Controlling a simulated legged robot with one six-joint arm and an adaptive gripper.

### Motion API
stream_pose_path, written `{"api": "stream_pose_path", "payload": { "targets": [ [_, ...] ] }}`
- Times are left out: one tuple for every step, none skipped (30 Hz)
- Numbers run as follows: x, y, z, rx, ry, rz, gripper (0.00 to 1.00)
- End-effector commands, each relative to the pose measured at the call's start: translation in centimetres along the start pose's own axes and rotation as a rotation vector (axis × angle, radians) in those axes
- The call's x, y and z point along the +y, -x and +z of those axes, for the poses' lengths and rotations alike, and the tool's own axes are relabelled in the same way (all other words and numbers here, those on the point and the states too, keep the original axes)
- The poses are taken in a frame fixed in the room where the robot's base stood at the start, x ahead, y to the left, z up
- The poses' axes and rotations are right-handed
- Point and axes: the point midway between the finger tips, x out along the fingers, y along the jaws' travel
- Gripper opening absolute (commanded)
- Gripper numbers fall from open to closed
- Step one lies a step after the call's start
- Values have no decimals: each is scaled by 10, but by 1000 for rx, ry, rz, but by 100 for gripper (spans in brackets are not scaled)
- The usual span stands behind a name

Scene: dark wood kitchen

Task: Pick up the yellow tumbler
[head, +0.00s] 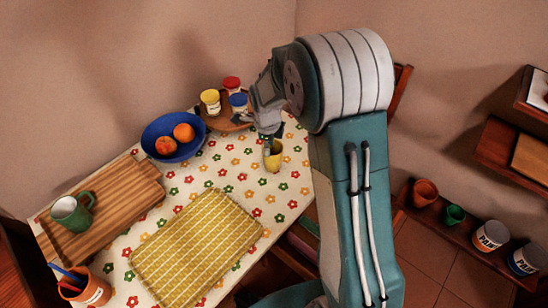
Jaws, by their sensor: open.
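The yellow tumbler (273,163) stands on the flowered tablecloth near the table's right edge. My gripper (263,131) is open, just above and behind the tumbler in the head view. One finger reaches down close to the tumbler's rim; I cannot tell whether it touches or is inside. The far side of the tumbler is partly hidden by the gripper.
A round board (230,127) with yellow, red and blue jars lies behind the gripper. A blue bowl (158,127) of fruit stands to its left. A yellow checked mat (195,247) lies in front. A striped board (118,205) bears a green mug (72,212).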

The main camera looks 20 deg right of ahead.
Motion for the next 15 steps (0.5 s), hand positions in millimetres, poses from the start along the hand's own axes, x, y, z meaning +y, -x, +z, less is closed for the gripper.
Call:
{"api": "stream_pose_path", "payload": {
  "targets": [
    [1, -10, 0, 2, 0, 4, 44],
    [0, -14, 0, 2, -1, 3, 44],
    [0, -19, 0, 2, -1, 3, 44],
    [0, -22, 0, 1, -1, 3, 44],
    [0, -25, 0, 1, -1, 2, 44],
    [0, -27, 0, 0, -1, 1, 44],
    [0, -29, 0, 0, -1, 1, 44],
    [1, -31, -1, 1, -1, 2, 44],
    [1, -35, -1, 1, -1, 3, 44],
    [2, -39, -1, 1, -1, 3, 44],
    [2, -43, -1, 1, -1, 3, 44],
    [4, -50, -1, 1, -1, 5, 44],
    [4, -56, -1, 1, -1, 4, 44],
    [5, -60, -1, 1, -1, 5, 44],
    [5, -66, 0, 1, -2, 4, 44]
  ]
}}
